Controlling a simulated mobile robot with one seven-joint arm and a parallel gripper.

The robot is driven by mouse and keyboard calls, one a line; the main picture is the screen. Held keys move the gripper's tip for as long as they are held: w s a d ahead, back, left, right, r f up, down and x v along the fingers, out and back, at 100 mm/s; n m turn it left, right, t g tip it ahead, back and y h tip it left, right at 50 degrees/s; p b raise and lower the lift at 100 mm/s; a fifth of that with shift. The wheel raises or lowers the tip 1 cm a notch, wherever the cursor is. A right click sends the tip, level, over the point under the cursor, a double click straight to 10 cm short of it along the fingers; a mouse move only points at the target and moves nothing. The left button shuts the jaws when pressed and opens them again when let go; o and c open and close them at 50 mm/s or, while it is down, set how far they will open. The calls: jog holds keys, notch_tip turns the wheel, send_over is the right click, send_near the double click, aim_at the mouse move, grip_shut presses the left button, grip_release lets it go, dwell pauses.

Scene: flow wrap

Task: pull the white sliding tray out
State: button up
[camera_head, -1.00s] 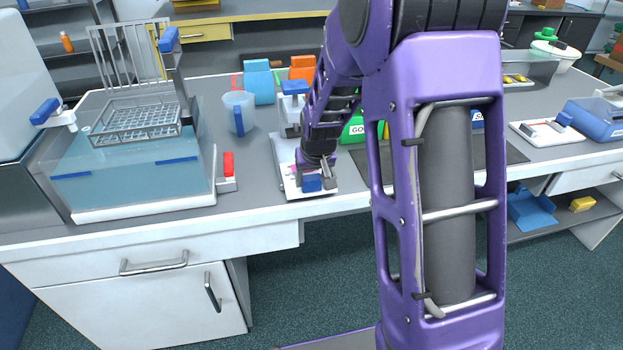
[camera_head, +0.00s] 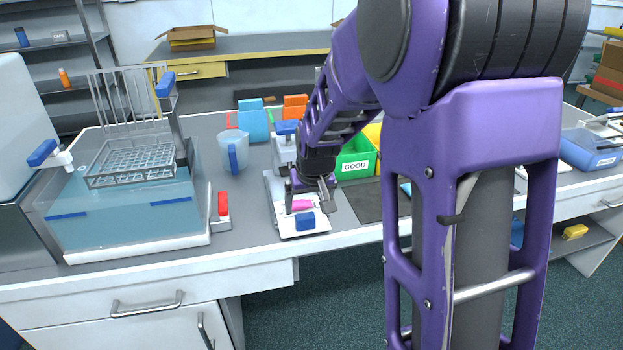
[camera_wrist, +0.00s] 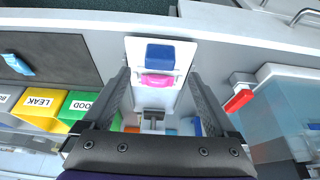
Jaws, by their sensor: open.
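The white sliding tray (camera_head: 285,226) lies on the bench near its front edge, at the foot of a small white and blue press-like device (camera_head: 285,145). A blue block (camera_head: 305,221) sits at the tray's front end, and a pink piece (camera_head: 301,204) lies just behind it. My gripper (camera_head: 312,196) is open and empty above the tray, behind the blue block. In the wrist view the white tray (camera_wrist: 143,100), the blue block (camera_wrist: 165,55) and the pink piece (camera_wrist: 158,80) show between and beyond my spread fingers (camera_wrist: 160,75). My wrist hides part of the tray's rear.
A dark mat (camera_head: 355,200) and a green GOOD bin (camera_head: 354,160) are to the right. The bench's front edge is close.

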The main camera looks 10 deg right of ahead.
jog(key=p+v, duration=0.1)
jog(key=v, duration=0.9)
jog(key=shift+s, duration=0.1)
